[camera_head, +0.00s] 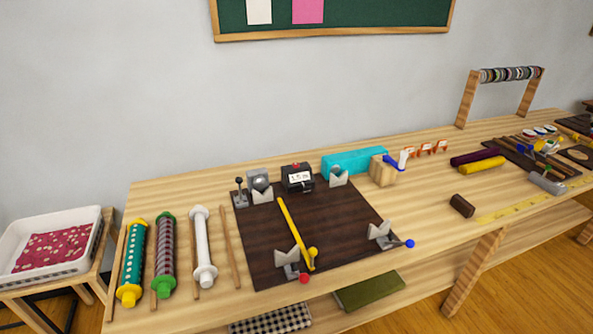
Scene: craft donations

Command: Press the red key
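A dark brown board (322,215) lies on the wooden workbench. A small black device (297,180) with a pale display stands at the board's back edge. A red part (295,165) shows on top of the device. A separate red ball knob (304,279) is at the front left cradle (288,259) on the board. I cannot tell for certain which red part is the key. A yellow bar (295,232) with a yellow ball lies near that cradle. A blue knob (410,244) is at the front right cradle (380,232). Neither gripper is in view.
Several ribbon or fabric rolls (165,255) lie left of the board. A small dark brown block (462,206) lies to the right. Bare benchtop (425,205) separates it from the board.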

